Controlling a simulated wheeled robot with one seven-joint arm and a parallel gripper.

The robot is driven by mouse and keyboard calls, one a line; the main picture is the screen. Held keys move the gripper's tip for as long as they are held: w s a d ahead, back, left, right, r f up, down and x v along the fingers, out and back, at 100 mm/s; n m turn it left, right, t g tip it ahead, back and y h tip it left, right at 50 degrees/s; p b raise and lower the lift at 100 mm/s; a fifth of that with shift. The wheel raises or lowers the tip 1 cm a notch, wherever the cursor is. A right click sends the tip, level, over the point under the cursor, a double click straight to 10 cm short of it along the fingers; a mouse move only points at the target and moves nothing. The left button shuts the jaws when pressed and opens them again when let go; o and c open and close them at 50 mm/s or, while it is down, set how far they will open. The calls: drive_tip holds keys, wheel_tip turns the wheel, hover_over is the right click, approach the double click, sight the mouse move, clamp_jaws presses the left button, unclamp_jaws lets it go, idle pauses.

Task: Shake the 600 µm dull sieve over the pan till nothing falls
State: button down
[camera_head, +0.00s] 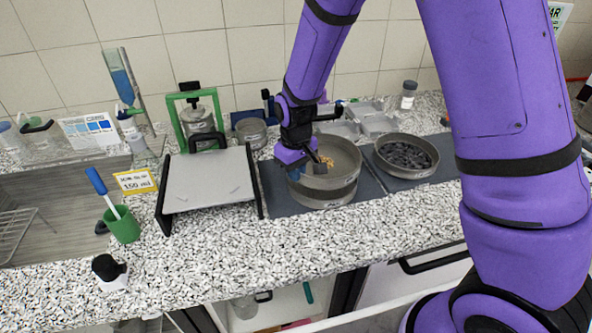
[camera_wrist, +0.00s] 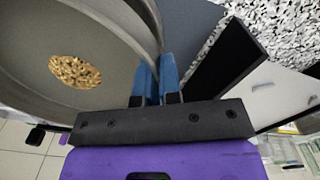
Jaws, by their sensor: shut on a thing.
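A dull grey round sieve (camera_head: 345,158) stands at the middle of the counter, with a small heap of tan grains (camera_head: 327,161) on its floor. A second grey round wall, seemingly the pan (camera_head: 330,196), shows directly below it; I cannot tell whether the two touch. My gripper (camera_head: 297,172) is at the sieve's left side, shut on its wall. In the wrist view, the blue fingertips (camera_wrist: 156,80) close around the sieve wall, and the grains (camera_wrist: 75,72) lie in one patch inside. Any size marking and the pan's inside are hidden.
Another round vessel (camera_head: 405,172) with dark stones stands to the right on a dark mat. A grey-topped plate with black sides (camera_head: 208,178) is close on the left. Behind are a green-framed jar (camera_head: 199,115) and grey trays (camera_head: 378,124). The front counter (camera_head: 250,260) is clear.

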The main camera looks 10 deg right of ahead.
drive_tip(key=shift+d, duration=0.1)
drive_tip(key=shift+w+d, duration=0.1)
drive_tip(key=shift+d, duration=0.4)
drive_tip(key=shift+a, duration=1.15)
drive_tip(key=shift+d, duration=1.2)
drive_tip(key=shift+a, duration=0.1)
